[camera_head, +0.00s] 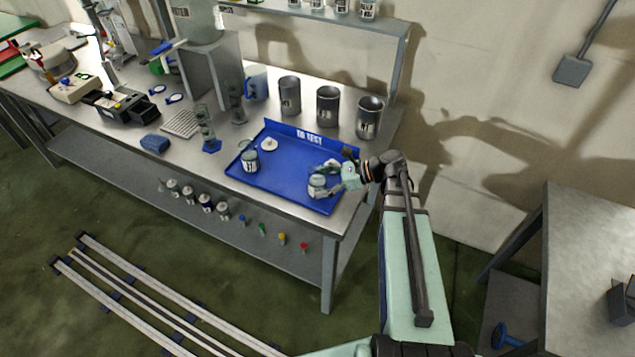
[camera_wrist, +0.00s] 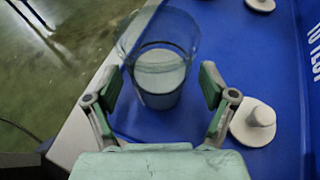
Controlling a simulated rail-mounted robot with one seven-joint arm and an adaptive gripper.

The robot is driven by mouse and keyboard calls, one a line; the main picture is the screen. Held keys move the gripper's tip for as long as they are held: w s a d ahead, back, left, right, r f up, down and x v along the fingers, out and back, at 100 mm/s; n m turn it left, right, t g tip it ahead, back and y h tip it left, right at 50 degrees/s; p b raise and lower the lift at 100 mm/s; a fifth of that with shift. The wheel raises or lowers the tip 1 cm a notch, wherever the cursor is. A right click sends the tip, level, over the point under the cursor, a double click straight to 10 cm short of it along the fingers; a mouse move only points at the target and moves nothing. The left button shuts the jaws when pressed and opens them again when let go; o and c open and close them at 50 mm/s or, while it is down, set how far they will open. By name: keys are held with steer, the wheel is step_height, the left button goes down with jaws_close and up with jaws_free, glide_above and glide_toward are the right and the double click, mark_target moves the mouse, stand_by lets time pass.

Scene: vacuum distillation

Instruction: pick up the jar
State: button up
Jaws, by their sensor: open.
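A clear glass jar (camera_wrist: 160,75) with pale grey contents stands upright and open-topped on the blue tray (camera_head: 275,175). In the head view this jar (camera_head: 317,183) is at the tray's right front, partly covered by my gripper (camera_head: 332,178). In the wrist view my gripper (camera_wrist: 160,95) is open, with one finger at each side of the jar's near part. I cannot tell whether the fingers touch the glass. A second jar (camera_head: 250,161) stands at the tray's left.
A white knobbed lid (camera_wrist: 254,123) lies right of my right finger; another lid (camera_head: 269,145) lies near the second jar. Several metal canisters (camera_head: 327,106) stand behind the tray. The bench's front edge is close to the near jar. The tray's middle is clear.

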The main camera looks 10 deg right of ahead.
steer(key=c, duration=1.4)
steer(key=shift+r, duration=0.15)
step_height(320, 180, up, 20)
steer(key=b, duration=0.3)
steer(key=shift+f, duration=0.25)
